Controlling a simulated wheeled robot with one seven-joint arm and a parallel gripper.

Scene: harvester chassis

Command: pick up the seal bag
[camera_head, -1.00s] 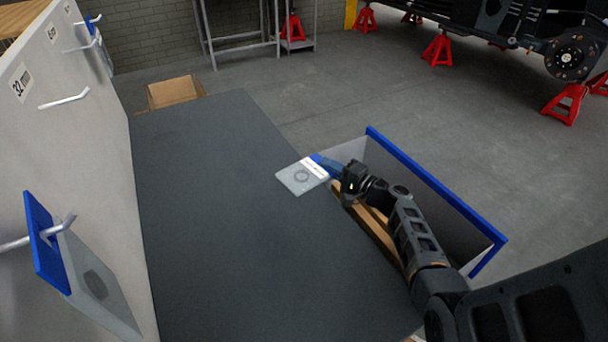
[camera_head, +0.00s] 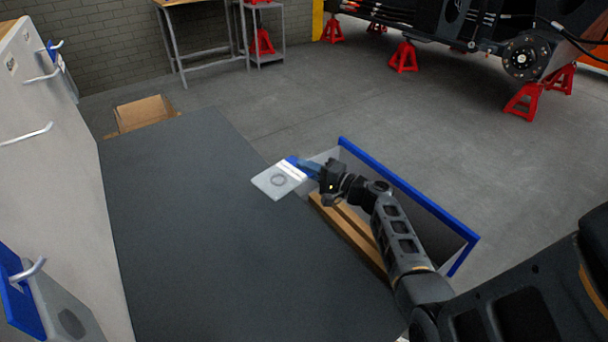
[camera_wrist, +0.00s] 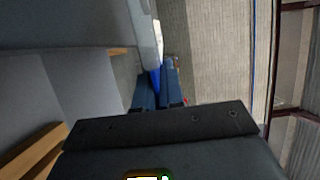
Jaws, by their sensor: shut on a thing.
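The seal bag (camera_head: 276,182) is a clear flat bag with a dark ring inside, a white label strip and a blue top edge. It shows in the head view over the right edge of the dark worktop. My gripper (camera_head: 311,167) is shut on its blue top edge. In the wrist view, the blue fingers of my gripper (camera_wrist: 159,88) are closed together with the bag's blue edge between them. Most of the bag is seen edge-on there. I cannot tell whether the bag touches the worktop.
A dark worktop (camera_head: 220,250) lies clear. A cardboard box (camera_head: 143,112) and red jack stands (camera_head: 403,57) are farther back.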

